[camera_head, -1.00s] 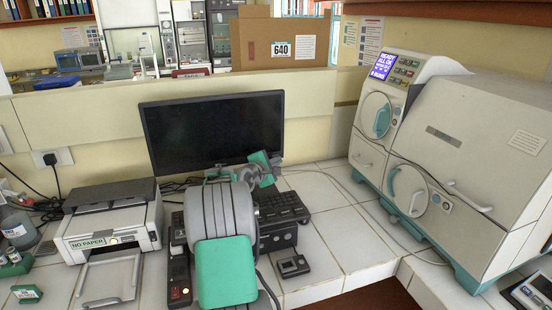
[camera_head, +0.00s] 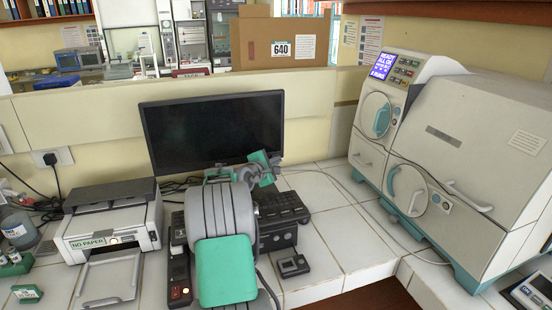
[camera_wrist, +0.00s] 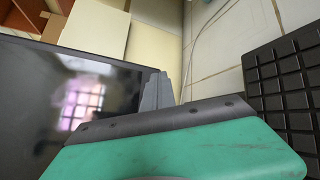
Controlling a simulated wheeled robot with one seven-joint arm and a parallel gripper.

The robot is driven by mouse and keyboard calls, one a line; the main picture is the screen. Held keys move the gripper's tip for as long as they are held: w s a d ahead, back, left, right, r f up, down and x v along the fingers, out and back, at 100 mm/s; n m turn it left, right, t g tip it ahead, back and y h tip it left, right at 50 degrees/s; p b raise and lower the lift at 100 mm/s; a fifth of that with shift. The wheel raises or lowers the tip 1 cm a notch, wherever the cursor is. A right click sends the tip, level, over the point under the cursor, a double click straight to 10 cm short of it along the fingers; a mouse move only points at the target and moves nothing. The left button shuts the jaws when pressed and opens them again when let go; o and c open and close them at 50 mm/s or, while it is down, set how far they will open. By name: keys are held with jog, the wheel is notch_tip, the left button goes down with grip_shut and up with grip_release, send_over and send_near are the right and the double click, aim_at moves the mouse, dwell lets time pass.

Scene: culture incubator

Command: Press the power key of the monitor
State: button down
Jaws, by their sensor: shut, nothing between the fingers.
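The black monitor (camera_head: 212,130) stands upright at the back of the tiled bench, its screen dark. My gripper (camera_head: 277,161) is at the monitor's lower right corner, with my arm in front of the lower middle of the frame. In the wrist view the shut grey fingers (camera_wrist: 157,90) are empty and lie beside the monitor's edge (camera_wrist: 60,95). I cannot tell whether they touch it. The power key cannot be made out in either view.
A printer (camera_head: 110,232) stands left, a large white machine (camera_head: 460,150) right. A small black device (camera_head: 293,266) lies in front. Bare tiles (camera_head: 335,240) lie between keyboard and white machine.

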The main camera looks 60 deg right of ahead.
jog(key=shift+s+a, duration=0.4)
jog(key=shift+a, duration=0.05)
jog(key=s+a, duration=0.3)
jog(key=shift+s+a, duration=0.25)
jog(key=shift+s, duration=0.05)
dwell(0.7)
